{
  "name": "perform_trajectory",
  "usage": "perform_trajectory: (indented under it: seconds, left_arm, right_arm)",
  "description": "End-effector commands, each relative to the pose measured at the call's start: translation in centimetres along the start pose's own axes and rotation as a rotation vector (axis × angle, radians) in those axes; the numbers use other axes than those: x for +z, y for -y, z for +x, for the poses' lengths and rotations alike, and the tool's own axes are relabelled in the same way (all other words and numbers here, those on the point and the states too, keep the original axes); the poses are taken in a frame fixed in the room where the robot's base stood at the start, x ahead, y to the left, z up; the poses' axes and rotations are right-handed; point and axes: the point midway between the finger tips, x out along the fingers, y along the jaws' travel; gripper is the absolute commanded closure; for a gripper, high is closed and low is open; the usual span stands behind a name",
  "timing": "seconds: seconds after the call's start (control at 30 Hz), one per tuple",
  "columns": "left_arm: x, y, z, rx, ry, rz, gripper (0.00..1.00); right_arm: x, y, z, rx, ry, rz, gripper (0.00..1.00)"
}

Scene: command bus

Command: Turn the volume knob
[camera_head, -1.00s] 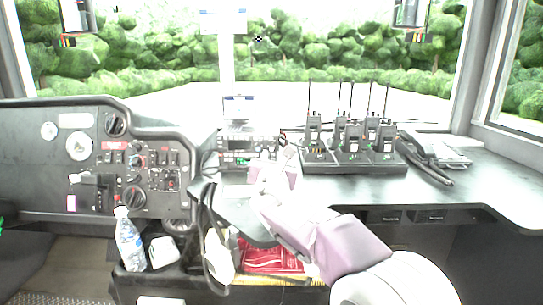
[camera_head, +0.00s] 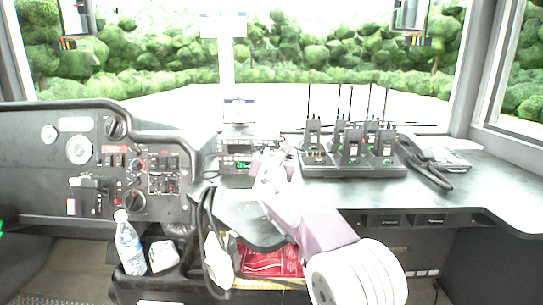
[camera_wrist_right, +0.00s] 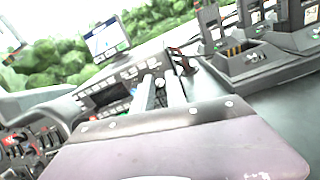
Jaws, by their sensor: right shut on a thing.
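The radio unit (camera_head: 238,152) with its panel of buttons and a dark display stands on the dash, left of the handset chargers; it also shows in the right wrist view (camera_wrist_right: 103,97). My right gripper (camera_head: 284,150) is at the right end of this panel. In the right wrist view its two pale fingers (camera_wrist_right: 166,88) reach to the panel face, shut on a small pale round knob (camera_wrist_right: 160,83). The fingers cover most of the knob, so its turn angle cannot be read. My left gripper is not in view.
A charger rack (camera_head: 355,168) with several handheld radios and tall antennas stands right of the gripper. A small screen (camera_head: 239,111) rises behind the radio unit. A bottle (camera_head: 129,245) and red package (camera_head: 270,262) sit below.

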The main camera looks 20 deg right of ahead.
Motion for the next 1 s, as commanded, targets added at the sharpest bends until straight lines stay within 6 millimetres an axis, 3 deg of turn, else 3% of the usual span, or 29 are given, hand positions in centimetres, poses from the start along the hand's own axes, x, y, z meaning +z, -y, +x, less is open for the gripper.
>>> perform_trajectory:
  seconds: [0.37,1.0]
  left_arm:
    - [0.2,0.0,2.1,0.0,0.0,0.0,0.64]
    - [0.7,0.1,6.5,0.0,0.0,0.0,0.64]
  right_arm:
    - [-0.4,0.1,0.0,0.002,0.006,0.187,1.0]
    - [-0.5,0.1,0.0,0.005,0.021,0.792,1.0]
